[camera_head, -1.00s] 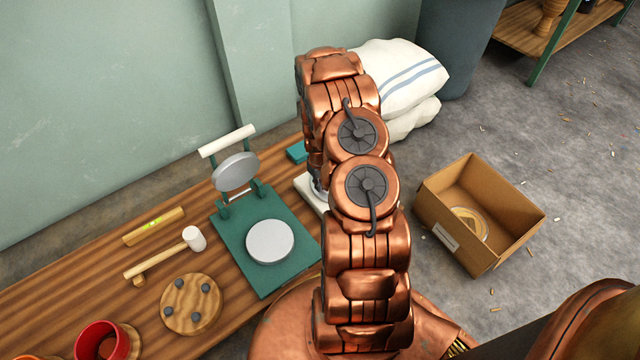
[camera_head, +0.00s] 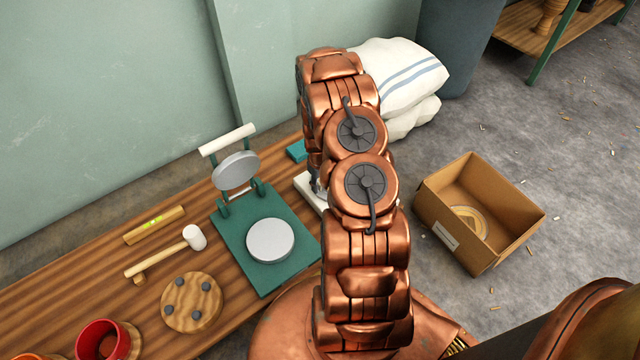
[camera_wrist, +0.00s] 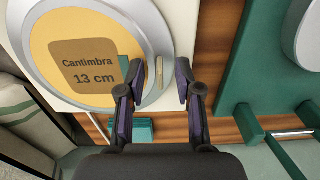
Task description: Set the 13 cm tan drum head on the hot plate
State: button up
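The tan drum head (camera_wrist: 88,52), printed "Cantimbra 13 cm", has a pale grey rim and lies on a white slab (camera_wrist: 182,25) in the wrist view. A small upright tab (camera_wrist: 159,72) stands at its rim. My gripper (camera_wrist: 160,78) is open, with one finger on each side of the tab; I cannot tell whether they touch it. In the head view my arm hides the gripper and drum head. The hot plate (camera_head: 270,241) is a bare grey disc on a green base (camera_head: 232,229); its upper disc (camera_head: 236,171) is tilted up on a hinge.
A mallet (camera_head: 165,255), a level (camera_head: 154,225), a round wooden board (camera_head: 190,302) and a red cup (camera_head: 98,340) are on the bench's left. A cardboard box (camera_head: 440,205) on the floor holds a tan round thing (camera_head: 470,221). White sacks (camera_head: 400,75) lie behind my arm.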

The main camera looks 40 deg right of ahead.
jog(key=shift+r, duration=0.1)
notch_tip(320, 180, up, 12)
dwell(1.0)
dwell(0.4)
